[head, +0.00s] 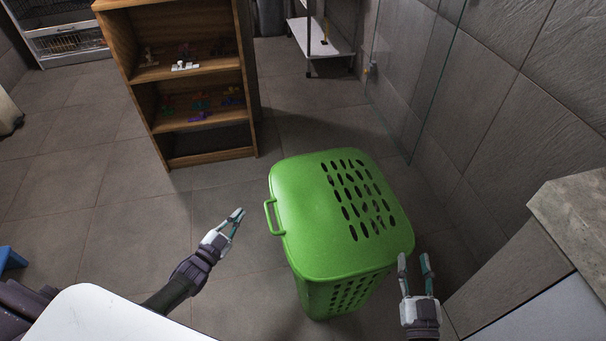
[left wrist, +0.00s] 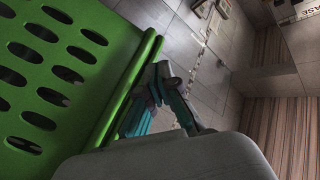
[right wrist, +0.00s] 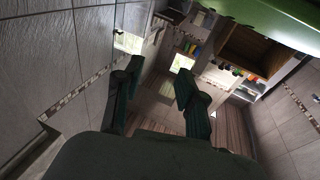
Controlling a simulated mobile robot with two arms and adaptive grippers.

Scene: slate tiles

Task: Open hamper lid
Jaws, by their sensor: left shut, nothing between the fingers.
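A green hamper (head: 340,290) stands on the tiled floor, and its slotted lid (head: 310,205) lies shut on top. A loop handle (head: 268,216) sticks out from the lid's left edge. My left gripper (head: 237,215) is shut and empty, a little left of the handle and apart from it in the head view. In the left wrist view, the hamper's slotted green side (left wrist: 60,75) fills the left, beside the gripper's fingers (left wrist: 165,100). My right gripper (head: 415,264) is open and empty by the hamper's near right corner. The hamper's edge shows in the right wrist view (right wrist: 280,22).
A wooden shelf (head: 190,80) with small items stands behind the hamper at the left. A glass panel (head: 410,80) and tiled wall are at the right. A grey counter (head: 575,215) is at the near right.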

